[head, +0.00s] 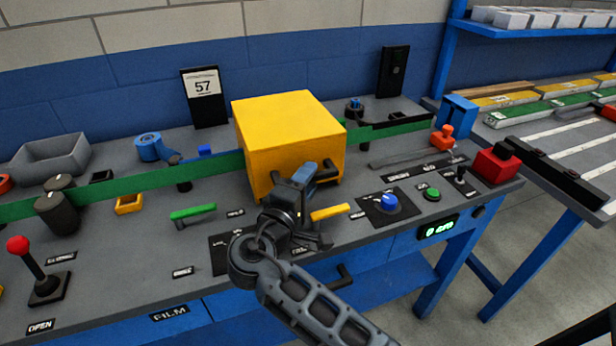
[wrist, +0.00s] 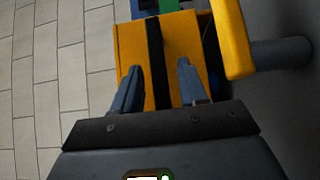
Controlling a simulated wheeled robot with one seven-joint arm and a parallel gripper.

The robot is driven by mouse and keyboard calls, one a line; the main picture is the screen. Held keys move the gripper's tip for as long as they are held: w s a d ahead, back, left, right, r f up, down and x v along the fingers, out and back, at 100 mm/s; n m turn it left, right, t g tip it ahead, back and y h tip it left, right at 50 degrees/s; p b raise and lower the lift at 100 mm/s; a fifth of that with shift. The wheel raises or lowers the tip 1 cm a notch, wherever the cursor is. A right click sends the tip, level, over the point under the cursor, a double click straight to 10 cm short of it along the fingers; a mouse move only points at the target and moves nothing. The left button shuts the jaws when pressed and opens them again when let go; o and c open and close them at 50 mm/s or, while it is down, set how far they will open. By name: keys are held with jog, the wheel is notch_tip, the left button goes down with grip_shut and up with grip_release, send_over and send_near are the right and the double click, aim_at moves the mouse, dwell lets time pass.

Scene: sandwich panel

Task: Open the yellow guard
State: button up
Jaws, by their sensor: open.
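The yellow guard (head: 285,125) is a box-shaped cover standing down over the green belt (head: 110,182) in the middle of the panel. My gripper (head: 308,172) is at the guard's lower front and hides part of its front face. In the wrist view, my gripper's two fingers (wrist: 160,82) are apart and point at a yellow surface (wrist: 127,45) with a dark strip (wrist: 155,60) running between them. I cannot tell whether the fingers touch it. A yellow lever (head: 330,212) is just right of my gripper; a yellow bar also shows at the right of the wrist view (wrist: 230,38).
A green lever (head: 193,212) is left of my gripper. A blue knob (head: 389,203) and a green button (head: 431,194) are to the right. A red-knobbed joystick (head: 40,270) is at far left, and a red block (head: 495,165) at the right edge.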

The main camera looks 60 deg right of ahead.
jog(key=shift+d, duration=0.25)
grip_shut()
dwell(0.5)
